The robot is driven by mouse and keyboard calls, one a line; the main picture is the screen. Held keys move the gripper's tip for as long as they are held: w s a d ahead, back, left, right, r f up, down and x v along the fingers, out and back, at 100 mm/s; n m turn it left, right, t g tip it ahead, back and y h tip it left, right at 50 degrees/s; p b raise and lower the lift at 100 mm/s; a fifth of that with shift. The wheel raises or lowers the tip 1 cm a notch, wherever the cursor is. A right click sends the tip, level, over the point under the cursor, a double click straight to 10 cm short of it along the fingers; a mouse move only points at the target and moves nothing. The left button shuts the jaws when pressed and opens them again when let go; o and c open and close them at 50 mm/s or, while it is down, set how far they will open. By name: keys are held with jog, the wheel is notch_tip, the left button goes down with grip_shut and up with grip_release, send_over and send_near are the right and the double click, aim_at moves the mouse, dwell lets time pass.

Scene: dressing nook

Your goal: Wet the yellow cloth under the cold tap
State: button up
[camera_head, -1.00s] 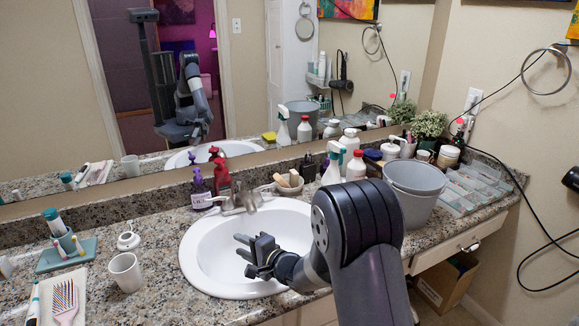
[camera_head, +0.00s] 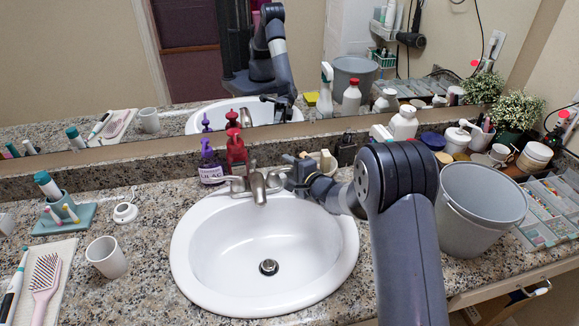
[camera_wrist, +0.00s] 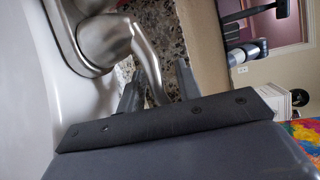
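The metal tap spout (camera_head: 257,188) stands at the back of the white sink (camera_head: 225,240), with no water visible from it. My gripper (camera_head: 293,173) is at the tap's right-hand handle (camera_head: 275,178). In the wrist view, the handle's lever (camera_wrist: 150,65) reaches between my two spread fingers (camera_wrist: 158,88); I cannot tell whether they touch it. No cloth shows directly, and the basin holds none. A small yellow item shows only in the mirror (camera_head: 311,98); I cannot tell if it is the cloth.
Purple (camera_head: 209,162) and red (camera_head: 236,150) pump bottles stand left behind the tap. A white cup (camera_head: 107,257) is left of the sink. The basin is clear.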

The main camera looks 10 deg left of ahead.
jog(key=shift+c, duration=0.4)
jog(key=shift+f, duration=0.1)
grip_shut()
